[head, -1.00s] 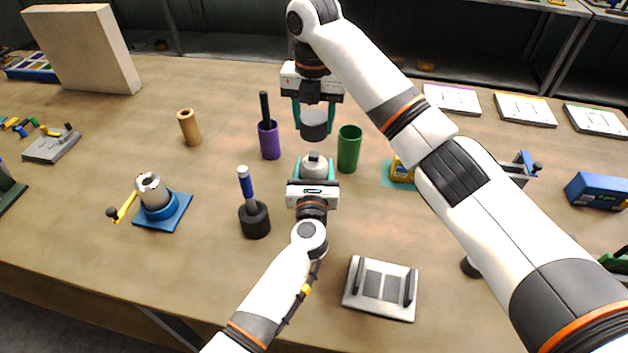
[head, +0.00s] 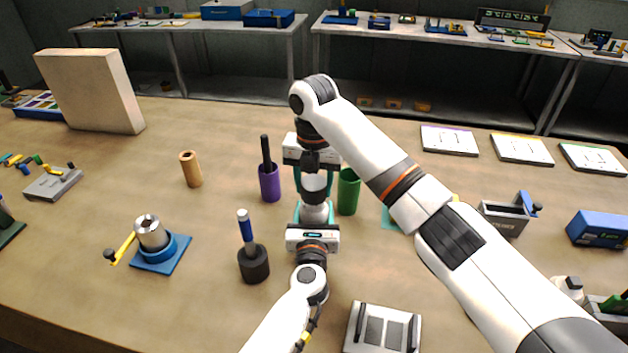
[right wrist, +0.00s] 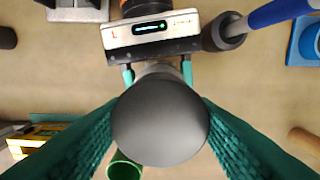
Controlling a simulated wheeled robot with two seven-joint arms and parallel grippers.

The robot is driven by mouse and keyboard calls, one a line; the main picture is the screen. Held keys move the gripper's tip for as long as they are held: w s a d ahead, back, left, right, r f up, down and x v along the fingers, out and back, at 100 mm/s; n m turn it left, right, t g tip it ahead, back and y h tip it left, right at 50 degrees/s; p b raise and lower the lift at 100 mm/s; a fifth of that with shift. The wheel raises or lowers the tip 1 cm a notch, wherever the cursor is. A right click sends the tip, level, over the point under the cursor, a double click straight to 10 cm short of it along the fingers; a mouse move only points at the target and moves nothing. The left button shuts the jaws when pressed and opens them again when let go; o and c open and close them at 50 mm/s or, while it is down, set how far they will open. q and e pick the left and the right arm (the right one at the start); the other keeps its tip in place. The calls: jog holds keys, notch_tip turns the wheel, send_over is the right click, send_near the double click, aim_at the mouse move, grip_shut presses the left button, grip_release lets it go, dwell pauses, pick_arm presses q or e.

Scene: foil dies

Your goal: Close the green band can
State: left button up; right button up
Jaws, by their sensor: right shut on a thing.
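My left gripper (head: 314,216) is shut on a light grey can (head: 315,213) just below, pointing away from me. In the right wrist view, the can shows only as a pale strip (right wrist: 157,68) behind the dark piece. The two pieces are close together and roughly in line; whether they touch is hidden. I cannot make out a green band.
A green cup (head: 348,192) stands close right of the grippers; a purple cup (head: 269,184) with a black rod stands left. A blue-handled tool in a black holder (head: 253,264) stands front left. A grey fixture (head: 383,328) lies front right.

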jog(key=shift+f, duration=0.75)
jog(key=shift+f, duration=0.65)
jog(key=o, duration=1)
jog(key=shift+r, duration=0.1)
notch_tip(320, 180, up, 12)
jog(key=shift+f, duration=0.1)
pick_arm(q)
jog(key=o, duration=1.5)
